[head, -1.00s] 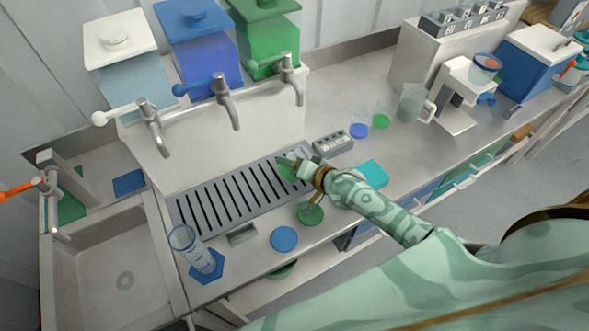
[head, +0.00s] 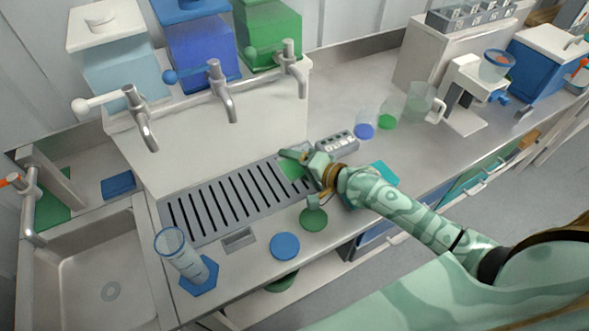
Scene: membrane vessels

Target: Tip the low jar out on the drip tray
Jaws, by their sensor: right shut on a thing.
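The drip tray (head: 228,221) is a grey slotted tray set in the counter below the taps. My right gripper (head: 299,160) is over its right end, shut on a small, mostly hidden vessel with green at it (head: 290,172), which I take to be the low jar. The fingers cover much of it, so its tilt and what is in it cannot be made out. My left gripper is not in view.
A tall clear beaker (head: 180,255) stands on a blue mat at the front left, beside the sink (head: 90,275). A blue disc (head: 284,246) and a green disc (head: 313,219) lie in front of the tray. Clear vessels with blue (head: 364,131) and green (head: 387,121) stand behind right.

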